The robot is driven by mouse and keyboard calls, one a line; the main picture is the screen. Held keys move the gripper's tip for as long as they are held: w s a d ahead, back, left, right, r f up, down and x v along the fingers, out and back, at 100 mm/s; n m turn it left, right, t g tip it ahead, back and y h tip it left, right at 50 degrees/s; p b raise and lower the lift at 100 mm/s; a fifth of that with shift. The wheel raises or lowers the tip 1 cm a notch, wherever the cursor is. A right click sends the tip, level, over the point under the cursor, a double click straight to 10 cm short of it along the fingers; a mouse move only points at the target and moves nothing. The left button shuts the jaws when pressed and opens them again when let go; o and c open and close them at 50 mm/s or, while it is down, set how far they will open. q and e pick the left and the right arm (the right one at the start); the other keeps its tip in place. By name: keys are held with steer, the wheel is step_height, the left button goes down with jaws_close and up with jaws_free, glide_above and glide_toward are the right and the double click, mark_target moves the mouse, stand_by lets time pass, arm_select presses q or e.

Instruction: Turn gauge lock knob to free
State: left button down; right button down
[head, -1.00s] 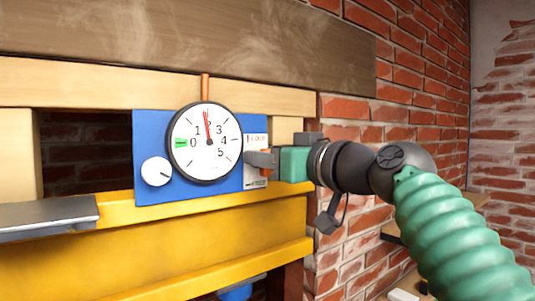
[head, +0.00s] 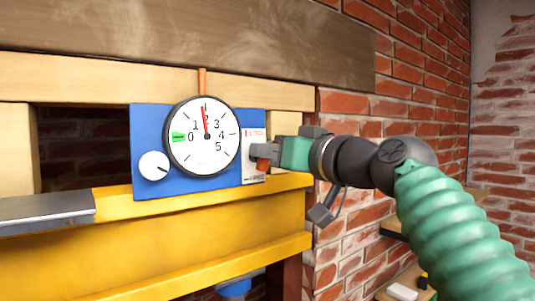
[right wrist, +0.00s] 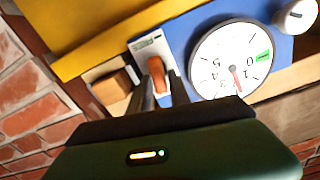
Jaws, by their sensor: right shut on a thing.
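An orange lock knob (head: 263,163) sits on a white label plate (head: 254,134) at the right edge of the blue gauge panel (head: 145,125). My right gripper (head: 259,154) is shut on the orange knob, and its fingers hide part of it in the head view. In the right wrist view the knob (right wrist: 158,80) shows between the two fingers, tilted slightly. The label print is too small to read surely. The round gauge (head: 203,137) has a red needle near 2 and a green mark beside 0. My left gripper is not in view.
A white knob (head: 153,166) is at the panel's lower left. A yellow beam (head: 200,225) runs under the panel, with a grey metal plate (head: 45,209) at left. A brick wall (head: 350,105) stands behind my right arm. Wooden boards (head: 190,40) cross above.

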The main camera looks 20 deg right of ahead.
steer(key=shift+w+d+f+m+p, duration=0.1)
steer(key=shift+d+f+m+p, duration=0.1)
steer(key=shift+m, duration=2.4)
steer(key=shift+w+d+f+m+p, duration=0.1)
steer(key=shift+d+f+m, duration=0.1)
steer(key=shift+m, duration=2.4)
steer(key=shift+d+f+m+p, duration=0.1)
steer(key=shift+f+m+p, duration=0.1)
steer(key=shift+m, duration=2.4)
steer(key=shift+f, duration=0.1)
steer(key=c, duration=1.4)
jaws_free()
steer(key=shift+c, duration=0.2)
steer(key=shift+o, duration=0.4)
steer(key=shift+d, duration=0.1)
steer(key=shift+d, duration=0.1)
